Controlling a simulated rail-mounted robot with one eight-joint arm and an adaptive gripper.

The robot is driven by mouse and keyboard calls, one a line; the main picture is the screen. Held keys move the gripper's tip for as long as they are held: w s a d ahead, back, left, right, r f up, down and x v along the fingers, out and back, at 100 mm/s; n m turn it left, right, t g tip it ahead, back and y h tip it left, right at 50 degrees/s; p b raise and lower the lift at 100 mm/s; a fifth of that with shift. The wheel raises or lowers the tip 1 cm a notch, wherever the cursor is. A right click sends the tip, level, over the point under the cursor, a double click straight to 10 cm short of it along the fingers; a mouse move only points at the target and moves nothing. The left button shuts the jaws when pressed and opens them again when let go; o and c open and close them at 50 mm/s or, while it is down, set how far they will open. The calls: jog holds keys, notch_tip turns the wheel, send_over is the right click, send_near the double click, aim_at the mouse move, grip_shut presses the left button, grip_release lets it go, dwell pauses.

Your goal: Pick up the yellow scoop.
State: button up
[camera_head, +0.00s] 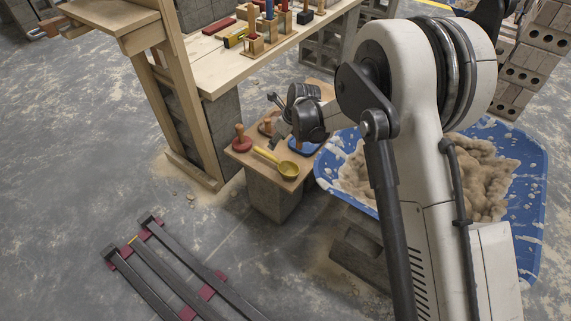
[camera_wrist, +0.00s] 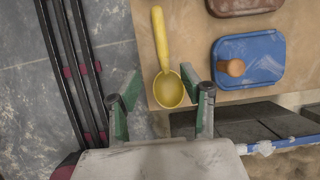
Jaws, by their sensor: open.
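The yellow scoop (camera_head: 282,165) lies on a small wooden board (camera_head: 240,158) set on a grey block, its bowl near the front edge. In the wrist view the scoop (camera_wrist: 168,90) has its bowl toward me and its handle pointing up the picture. My gripper (camera_wrist: 160,78) is open, with one green-padded finger on each side of the bowl. The fingers look apart from the scoop; I cannot tell their height above it.
A blue float (camera_wrist: 260,49) with a wooden knob lies right of the scoop, and a brown one (camera_wrist: 240,3) lies beyond. A red-based knobbed tool (camera_head: 241,145) stands left. A blue mortar tub (camera_head: 530,180) is at right. Dark rails (camera_head: 170,270) lie on the floor.

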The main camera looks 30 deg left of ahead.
aim_at(270, 155)
jog(key=b+x, duration=0.2)
jog(key=x, duration=0.6)
jog(key=shift+d, duration=0.1)
jog(key=shift+b+x, duration=1.2)
jog(key=shift+x, duration=1.4)
jog(key=shift+w+d, duration=0.15)
jog(key=shift+w, duration=0.05)
jog(key=shift+c, duration=0.5)
grip_shut()
